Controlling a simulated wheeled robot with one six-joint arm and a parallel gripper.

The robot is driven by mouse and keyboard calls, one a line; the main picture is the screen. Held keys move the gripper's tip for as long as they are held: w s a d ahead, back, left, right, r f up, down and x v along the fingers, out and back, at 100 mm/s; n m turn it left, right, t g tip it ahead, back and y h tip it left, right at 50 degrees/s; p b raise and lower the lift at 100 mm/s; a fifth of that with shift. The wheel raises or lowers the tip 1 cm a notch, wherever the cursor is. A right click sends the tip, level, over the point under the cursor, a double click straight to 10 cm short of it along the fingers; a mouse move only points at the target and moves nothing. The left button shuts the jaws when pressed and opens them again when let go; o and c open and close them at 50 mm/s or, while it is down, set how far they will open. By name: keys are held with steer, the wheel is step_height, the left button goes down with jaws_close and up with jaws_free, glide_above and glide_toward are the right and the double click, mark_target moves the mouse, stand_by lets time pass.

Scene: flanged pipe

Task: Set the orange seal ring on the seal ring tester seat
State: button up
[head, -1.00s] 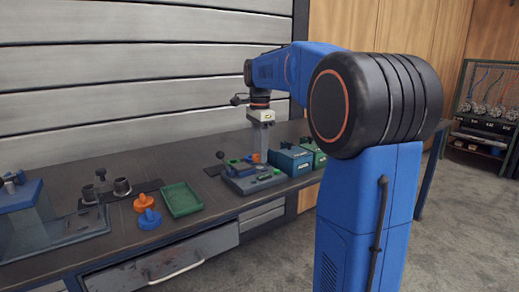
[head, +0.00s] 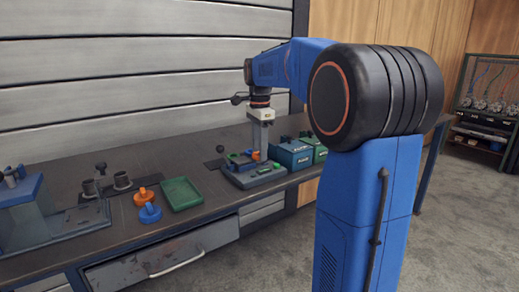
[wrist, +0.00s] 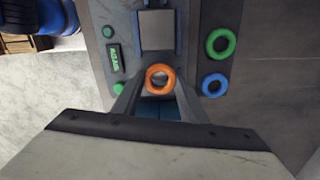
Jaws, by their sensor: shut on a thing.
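The orange seal ring (wrist: 160,77) is held between the fingertips of my gripper (wrist: 158,82); in the head view the ring (head: 256,155) shows as a small orange spot at the finger ends. My gripper (head: 262,154) points down over the grey seal ring tester (head: 262,181). In the wrist view the tester (wrist: 188,64) has a pale square plate (wrist: 157,30) just beyond the ring. I cannot tell which part is the seat, nor whether the ring touches the tester.
A green ring (wrist: 220,43) and a blue ring (wrist: 214,84) lie on the tester's right side in the wrist view. A lit display (wrist: 116,58) is on its left. Teal boxes (head: 291,154) stand close by on the right; a green tray (head: 181,193) lies left.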

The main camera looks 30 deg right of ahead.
steer(key=shift+f, duration=0.45)
stand_by(0.4)
steer(key=o, duration=1.5)
steer(key=shift+r, duration=0.1)
steer(key=shift+r, duration=3.45)
